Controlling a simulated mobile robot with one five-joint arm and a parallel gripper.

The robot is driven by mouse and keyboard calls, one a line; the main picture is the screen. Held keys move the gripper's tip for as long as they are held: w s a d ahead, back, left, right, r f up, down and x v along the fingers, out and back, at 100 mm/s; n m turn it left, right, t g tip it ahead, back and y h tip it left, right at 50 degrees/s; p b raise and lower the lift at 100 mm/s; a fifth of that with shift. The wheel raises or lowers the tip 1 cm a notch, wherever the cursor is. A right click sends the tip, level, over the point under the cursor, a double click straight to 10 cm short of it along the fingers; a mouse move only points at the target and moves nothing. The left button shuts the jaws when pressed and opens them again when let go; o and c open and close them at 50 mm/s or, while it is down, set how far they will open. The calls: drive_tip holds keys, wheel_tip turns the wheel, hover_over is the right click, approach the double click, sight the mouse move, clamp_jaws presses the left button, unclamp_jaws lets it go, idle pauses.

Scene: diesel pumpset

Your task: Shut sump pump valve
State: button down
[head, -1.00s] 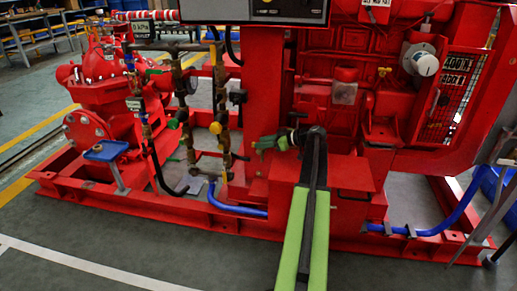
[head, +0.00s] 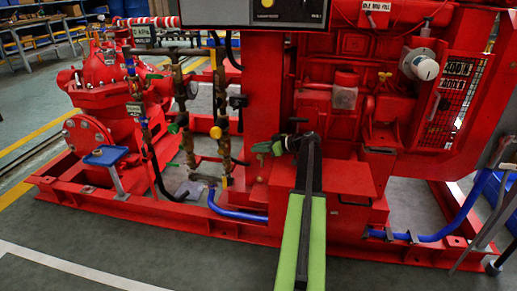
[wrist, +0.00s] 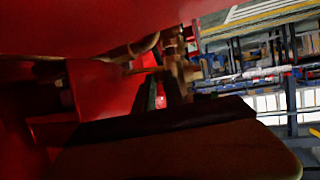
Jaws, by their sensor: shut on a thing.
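My gripper (head: 265,148) reaches left from the end of my green and black arm, low in front of the red pumpset. It is shut on what appears to be the sump pump valve's handle, a small part that is mostly hidden by the jaws in the head view. In the wrist view a broad dark jaw (wrist: 180,145) fills the bottom, and brass-coloured pipework (wrist: 180,75) shows dimly beyond it. The exact contact and the handle's angle cannot be made out.
Vertical brass pipes with a yellow valve part (head: 215,132) stand left of my gripper. A red pump (head: 95,88) and a blue-topped stand (head: 105,156) are farther left. A red base frame (head: 150,212) runs along the floor. The floor in front is clear.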

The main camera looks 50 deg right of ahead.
drive_tip(key=shift+a+h, duration=0.1)
drive_tip(key=shift+h, duration=0.2)
drive_tip(key=shift+w+d+m+h, duration=0.1)
drive_tip(key=shift+w+m+h, duration=0.2)
drive_tip(key=shift+m+h, duration=0.75)
drive_tip(key=shift+w+d+m+h, duration=0.15)
drive_tip(key=shift+w+m+h, duration=0.1)
drive_tip(key=shift+m+h, duration=0.8)
drive_tip(key=shift+w+d+m+h, duration=0.1)
drive_tip(key=shift+w+m+h, duration=0.2)
drive_tip(key=shift+m+h, duration=0.7)
drive_tip(key=shift+d, duration=0.1)
drive_tip(key=c, duration=1.4)
unclamp_jaws()
